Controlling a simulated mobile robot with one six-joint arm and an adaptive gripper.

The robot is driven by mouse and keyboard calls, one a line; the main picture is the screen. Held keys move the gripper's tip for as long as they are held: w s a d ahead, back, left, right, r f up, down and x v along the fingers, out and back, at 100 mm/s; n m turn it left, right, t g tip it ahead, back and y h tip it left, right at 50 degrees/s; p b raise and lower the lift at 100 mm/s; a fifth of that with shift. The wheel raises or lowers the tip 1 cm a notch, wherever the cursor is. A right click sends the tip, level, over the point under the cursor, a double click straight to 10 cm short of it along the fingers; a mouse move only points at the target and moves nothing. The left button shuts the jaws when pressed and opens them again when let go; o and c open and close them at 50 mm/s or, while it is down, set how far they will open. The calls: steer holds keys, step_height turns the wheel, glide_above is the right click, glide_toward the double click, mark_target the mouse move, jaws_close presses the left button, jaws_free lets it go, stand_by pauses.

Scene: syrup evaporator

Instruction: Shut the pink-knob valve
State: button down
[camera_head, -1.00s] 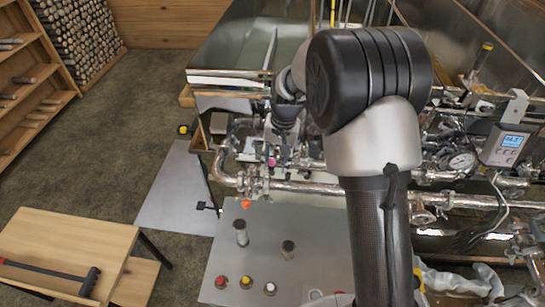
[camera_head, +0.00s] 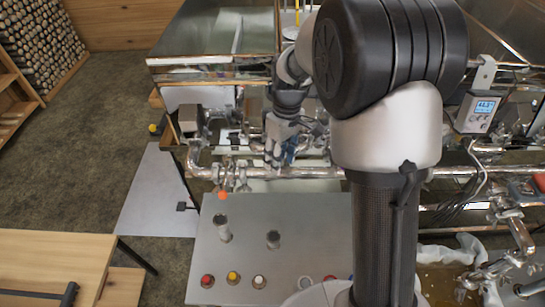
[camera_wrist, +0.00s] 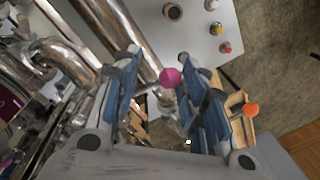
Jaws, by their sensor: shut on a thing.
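The pink knob (camera_wrist: 171,77) of the valve shows in the wrist view between my two blue-padded fingers, near their tips. My gripper (camera_wrist: 158,62) is shut on the pink-knob valve's handle; the exact contact is hard to see. In the head view my gripper (camera_head: 276,160) points down at the shiny horizontal pipe. The pink knob and most of its valve are hidden there behind my gripper. An orange knob (camera_head: 222,195) stands on the neighbouring valve to the left. That orange knob also shows in the wrist view (camera_wrist: 251,109), outside the right finger.
A steel panel (camera_head: 240,255) with several coloured buttons and two dark-topped posts lies in front of the pipe (camera_head: 310,172). A digital display box (camera_head: 478,112) hangs at right. A wooden bench (camera_head: 50,260) stands at lower left. Open floor lies at left.

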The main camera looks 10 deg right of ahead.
steer(key=shift+w+d+r+n, duration=0.2)
steer(key=shift+d+n, duration=0.4)
steer(key=shift+n, duration=0.4)
steer(key=c, duration=1.4)
jaws_free()
steer(key=o, duration=0.4)
steer(key=shift+f, duration=0.15)
steer(key=shift+o, duration=0.4)
steer(key=shift+s, duration=0.1)
step_height(320, 180, up, 12)
steer(key=d, duration=0.1)
steer(key=shift+w, duration=0.45)
